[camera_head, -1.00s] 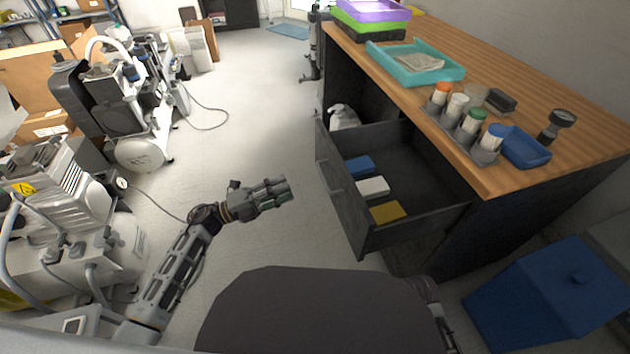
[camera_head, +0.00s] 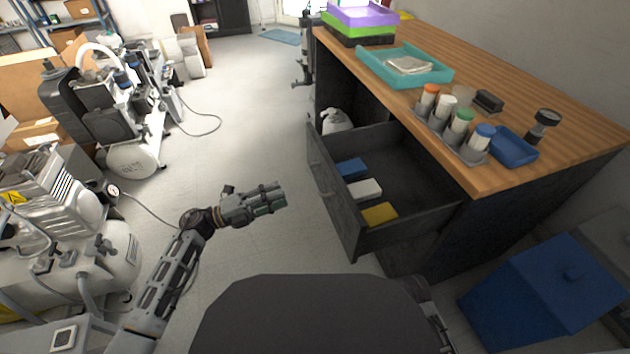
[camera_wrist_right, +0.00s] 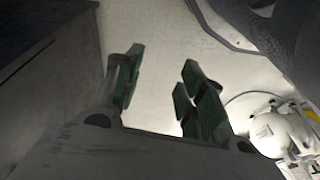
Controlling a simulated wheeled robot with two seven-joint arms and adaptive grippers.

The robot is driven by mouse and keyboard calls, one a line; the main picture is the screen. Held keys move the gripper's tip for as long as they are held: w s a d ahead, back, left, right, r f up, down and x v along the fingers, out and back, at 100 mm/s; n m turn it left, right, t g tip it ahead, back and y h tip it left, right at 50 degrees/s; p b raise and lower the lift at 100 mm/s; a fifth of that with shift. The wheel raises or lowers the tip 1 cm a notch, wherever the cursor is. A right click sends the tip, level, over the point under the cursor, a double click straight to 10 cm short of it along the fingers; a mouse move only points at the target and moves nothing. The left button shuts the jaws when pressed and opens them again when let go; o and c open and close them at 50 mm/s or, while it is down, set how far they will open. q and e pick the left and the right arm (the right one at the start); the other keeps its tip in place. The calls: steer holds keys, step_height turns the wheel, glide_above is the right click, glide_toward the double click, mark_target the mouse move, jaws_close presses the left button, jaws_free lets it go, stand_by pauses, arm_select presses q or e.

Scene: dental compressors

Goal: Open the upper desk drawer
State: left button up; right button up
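The upper desk drawer (camera_head: 336,196) stands pulled out from the wooden-topped desk (camera_head: 500,115). Inside it lie a blue box (camera_head: 351,167), a white box (camera_head: 365,189) and a yellow box (camera_head: 380,214). My left gripper (camera_head: 280,196) is over the floor, left of the drawer front and apart from it. Its fingers look close together, but their gap is unclear. My right gripper is hidden in the head view, with only part of the arm showing at the bottom. In the right wrist view my right gripper (camera_wrist_right: 158,85) has its fingers apart with nothing between them.
A blue bin (camera_head: 540,290) stands on the floor right of the desk. Compressors (camera_head: 110,120) stand at the left, with a cable on the floor. Bottles in a holder (camera_head: 450,135), a blue tray (camera_head: 514,144) and a teal tray (camera_head: 400,75) sit on the desktop. The middle floor is clear.

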mark_target(315, 180)
arm_select(q)
steer(key=b+x, duration=0.1)
steer(key=x, duration=1)
steer(key=shift+d, duration=0.1)
steer(key=shift+w+d+r, duration=0.1)
steer(key=shift+w+d, duration=0.05)
steer(key=shift+d, duration=0.2)
arm_select(e)
steer(key=shift+w+a+r, duration=0.1)
steer(key=shift+a+r, duration=0.05)
steer(key=shift+r, duration=0.65)
arm_select(q)
steer(key=shift+c, duration=0.5)
jaws_close()
